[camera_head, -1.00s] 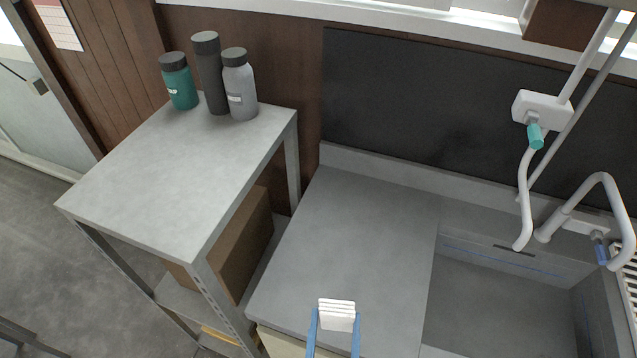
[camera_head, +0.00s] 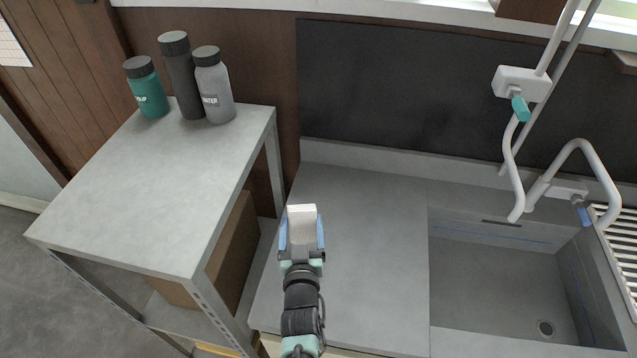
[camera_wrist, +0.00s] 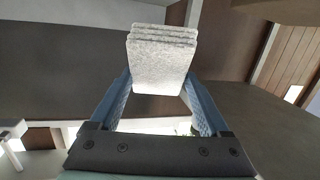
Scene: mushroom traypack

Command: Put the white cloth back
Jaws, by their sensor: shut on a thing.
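The white cloth (camera_head: 302,223) is folded into a small thick block. My gripper (camera_head: 302,236) is shut on it, with a blue finger on each side, in the head view. The cloth appears over the grey counter (camera_head: 365,230), left of the sink; its height above the counter is hard to tell. In the wrist view the cloth (camera_wrist: 161,60) shows several stacked layers and sticks out past the two blue fingers of my gripper (camera_wrist: 160,88).
A metal table (camera_head: 150,185) stands left of the counter, with a green bottle (camera_head: 150,95), a dark bottle (camera_head: 183,80) and a grey bottle (camera_head: 216,95) at its back. Its front top is clear. The sink (camera_head: 490,285) and white taps (camera_head: 585,150) are at the right.

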